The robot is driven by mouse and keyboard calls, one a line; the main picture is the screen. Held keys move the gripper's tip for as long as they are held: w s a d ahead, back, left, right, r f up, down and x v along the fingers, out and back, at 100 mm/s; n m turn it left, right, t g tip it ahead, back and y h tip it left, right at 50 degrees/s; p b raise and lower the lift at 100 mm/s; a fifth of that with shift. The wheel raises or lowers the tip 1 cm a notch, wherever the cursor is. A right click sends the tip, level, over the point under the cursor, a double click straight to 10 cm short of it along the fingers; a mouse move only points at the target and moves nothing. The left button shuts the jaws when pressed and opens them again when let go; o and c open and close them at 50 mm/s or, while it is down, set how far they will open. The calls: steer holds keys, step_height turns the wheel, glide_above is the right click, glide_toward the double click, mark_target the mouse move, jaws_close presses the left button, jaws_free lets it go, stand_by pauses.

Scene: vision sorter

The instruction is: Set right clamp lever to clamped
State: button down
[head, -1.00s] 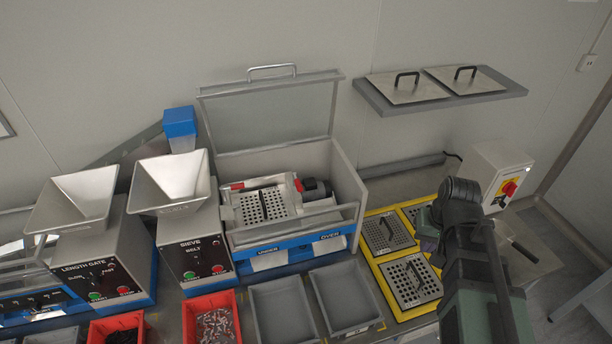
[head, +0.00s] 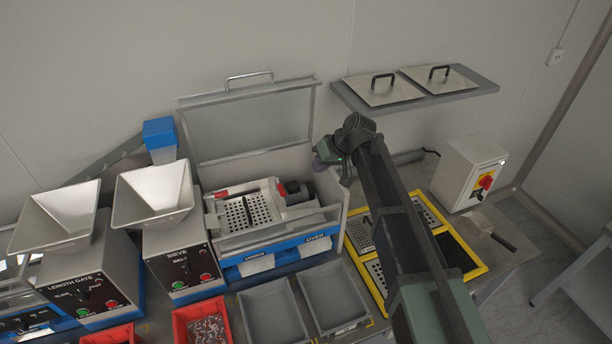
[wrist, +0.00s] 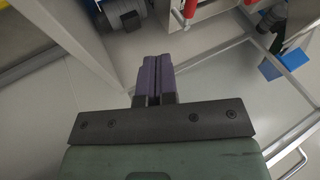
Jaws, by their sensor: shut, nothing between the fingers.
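The right clamp lever (head: 282,189) is a small red handle at the right end of the perforated sieve deck (head: 248,212), beside the dark motor (head: 297,190). It seems to stand up, but its exact setting is too small to tell. The left red lever (head: 221,193) is at the deck's other end. In the wrist view a red handle (wrist: 189,10) shows at the top edge, beside the grey motor (wrist: 122,14). My gripper (head: 318,162) is above the right wall of the sieve box, apart from the lever. Its purple fingers (wrist: 152,75) are shut and empty.
The raised clear lid (head: 250,125) stands open behind the deck. The box's right side wall (head: 330,205) rises between the motor and the yellow-framed plate rack (head: 470,271). A wall shelf (head: 425,100) with two handled plates is to the right.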

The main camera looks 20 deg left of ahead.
mark_target(281, 195)
steer(key=s+a+f+b, duration=0.2)
steer(key=a+f+b, duration=0.5)
steer(key=a+f, duration=0.1)
steer(key=shift+s, duration=0.35)
steer(key=shift+d, duration=0.15)
